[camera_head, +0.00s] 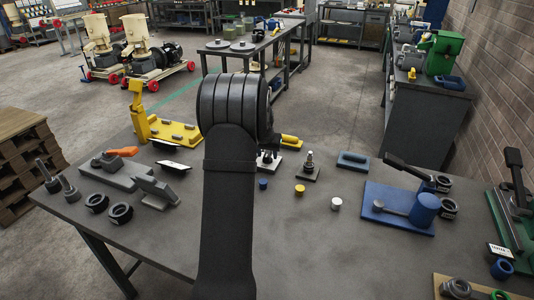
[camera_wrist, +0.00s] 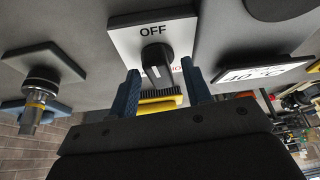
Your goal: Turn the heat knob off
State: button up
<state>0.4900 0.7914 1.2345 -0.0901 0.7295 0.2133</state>
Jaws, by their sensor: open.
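The heat knob (camera_wrist: 156,64) is a black knob on a white square plate (camera_wrist: 124,42) marked OFF, in the upper middle of the wrist view. Another mark on the plate is partly hidden by the knob and right finger. My gripper (camera_wrist: 162,88) is open, its two blue fingers on either side of the knob, with gaps visible. I cannot tell which mark the knob points to. In the head view a white plate (camera_head: 267,163) shows just right of my arm, which hides my gripper and most of that area.
A metal fitting on a dark plate (camera_head: 311,172) stands right of the white plate. A display sign (camera_wrist: 262,70) lies on the other side in the wrist view. A yellow fixture (camera_head: 176,131) is left of my arm.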

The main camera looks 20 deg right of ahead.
jog(key=shift+c, duration=0.5)
grip_shut()
jog(key=shift+m, duration=0.7)
jog(key=shift+h, duration=0.3)
jog(key=shift+o, duration=0.5)
grip_release()
jog(key=v, duration=1.7)
jog(key=shift+w+r, duration=0.25)
jog(key=shift+r, duration=0.05)
